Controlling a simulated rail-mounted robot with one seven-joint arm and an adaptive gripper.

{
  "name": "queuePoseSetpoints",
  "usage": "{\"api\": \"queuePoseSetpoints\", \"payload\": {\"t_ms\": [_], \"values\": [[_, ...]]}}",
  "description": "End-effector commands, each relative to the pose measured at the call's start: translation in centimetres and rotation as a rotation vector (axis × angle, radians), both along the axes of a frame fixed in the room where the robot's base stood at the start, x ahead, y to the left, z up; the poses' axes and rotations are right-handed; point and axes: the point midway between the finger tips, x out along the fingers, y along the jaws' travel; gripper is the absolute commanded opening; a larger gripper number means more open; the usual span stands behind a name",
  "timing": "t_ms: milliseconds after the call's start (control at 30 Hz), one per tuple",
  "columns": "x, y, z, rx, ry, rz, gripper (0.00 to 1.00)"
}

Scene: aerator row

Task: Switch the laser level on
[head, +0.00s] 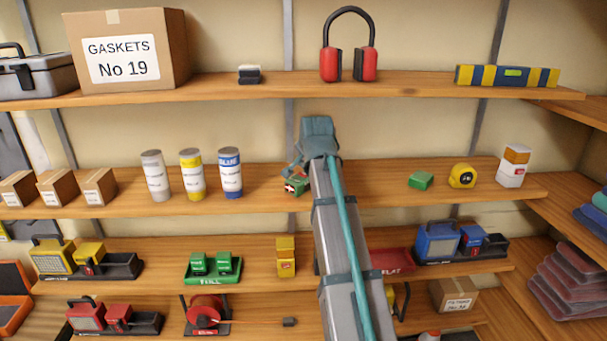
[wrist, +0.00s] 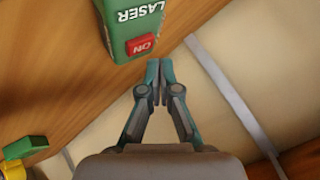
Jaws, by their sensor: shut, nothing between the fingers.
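The laser level is a green box marked LASER (wrist: 118,12), seen at the top of the wrist view with a red ON button (wrist: 141,45) on its near face. In the head view the laser level (head: 298,188) sits at the front of the middle shelf, partly hidden by my gripper. My gripper (wrist: 160,76) is shut and empty, its fingertips together just below and right of the button in the wrist view. I cannot tell whether they touch it. In the head view my gripper (head: 293,172) is right above and beside the laser level.
Labelled cans (head: 192,175) stand to the left on the same shelf. A green block (head: 421,181), a yellow tape measure (head: 462,176) and a white-and-orange container (head: 513,166) are to the right. The shelf above (head: 400,88) holds red ear defenders (head: 366,65).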

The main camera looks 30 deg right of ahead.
Motion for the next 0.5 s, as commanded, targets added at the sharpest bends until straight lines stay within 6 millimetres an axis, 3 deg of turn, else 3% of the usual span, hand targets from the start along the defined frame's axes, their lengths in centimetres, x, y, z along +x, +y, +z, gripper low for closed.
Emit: {"api": "queuePoseSetpoints", "payload": {"t_ms": [500], "values": [[0.0,0.0,4.5,0.0,0.0,0.0,0.0]]}}
